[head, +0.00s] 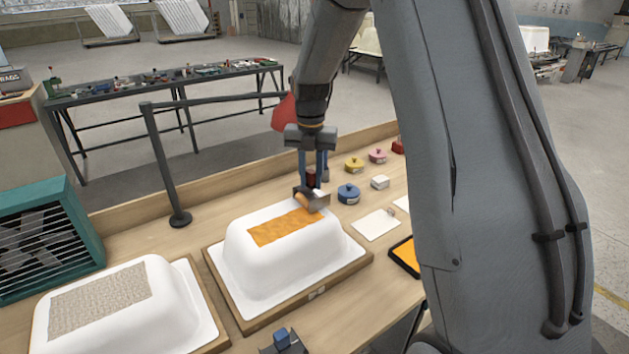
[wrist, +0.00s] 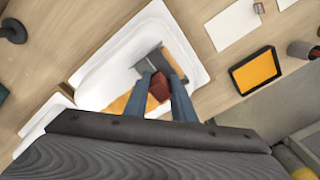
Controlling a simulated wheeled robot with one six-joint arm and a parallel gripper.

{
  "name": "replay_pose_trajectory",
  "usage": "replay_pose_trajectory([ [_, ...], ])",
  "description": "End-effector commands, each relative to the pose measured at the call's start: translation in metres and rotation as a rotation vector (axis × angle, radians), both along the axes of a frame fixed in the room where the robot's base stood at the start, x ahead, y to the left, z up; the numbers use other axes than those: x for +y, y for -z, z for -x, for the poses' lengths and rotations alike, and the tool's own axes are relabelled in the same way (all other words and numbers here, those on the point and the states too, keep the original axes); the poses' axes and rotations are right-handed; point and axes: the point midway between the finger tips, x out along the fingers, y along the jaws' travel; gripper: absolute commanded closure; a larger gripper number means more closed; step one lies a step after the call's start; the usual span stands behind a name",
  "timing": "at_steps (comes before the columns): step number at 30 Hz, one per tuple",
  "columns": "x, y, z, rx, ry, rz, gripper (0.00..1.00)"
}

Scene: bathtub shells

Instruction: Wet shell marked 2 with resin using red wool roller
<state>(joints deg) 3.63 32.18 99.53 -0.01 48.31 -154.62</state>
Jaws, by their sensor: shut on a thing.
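My gripper (head: 314,172) is shut on the dark red handle of a roller (head: 313,198). The roller is low over the far right end of an orange patch (head: 283,228) on top of the middle white shell (head: 248,262) and appears to touch it. In the wrist view, the blue fingers of my gripper (wrist: 160,90) grip the red block, with the roller's grey part (wrist: 150,63) beyond it. The shell also shows in the wrist view (wrist: 117,62). A small tag (head: 316,293) is on the shell's wooden base; its mark is unreadable.
Another white shell (head: 60,325) with a dry-looking grey mat (head: 98,300) is at the left. A black tray of orange resin (head: 404,256) lies right of the middle shell. Blue (head: 348,194), yellow (head: 354,165) and pink (head: 377,156) round items stand behind. A post (head: 165,170) stands at the back left.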

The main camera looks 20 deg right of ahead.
Motion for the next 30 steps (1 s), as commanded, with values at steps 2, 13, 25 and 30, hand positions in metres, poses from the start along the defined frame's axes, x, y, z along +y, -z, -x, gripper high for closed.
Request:
replay_pose_trajectory([
  [2,0.001,0.0,-0.002,0.0,0.0,0.0,0.95],
  [13,0.009,0.0,-0.03,-0.001,-0.002,0.0,0.95],
  [25,0.017,-0.001,-0.035,0.0,-0.001,0.0,0.95],
  [30,0.03,-0.001,-0.031,0.0,-0.003,0.0,0.95],
])
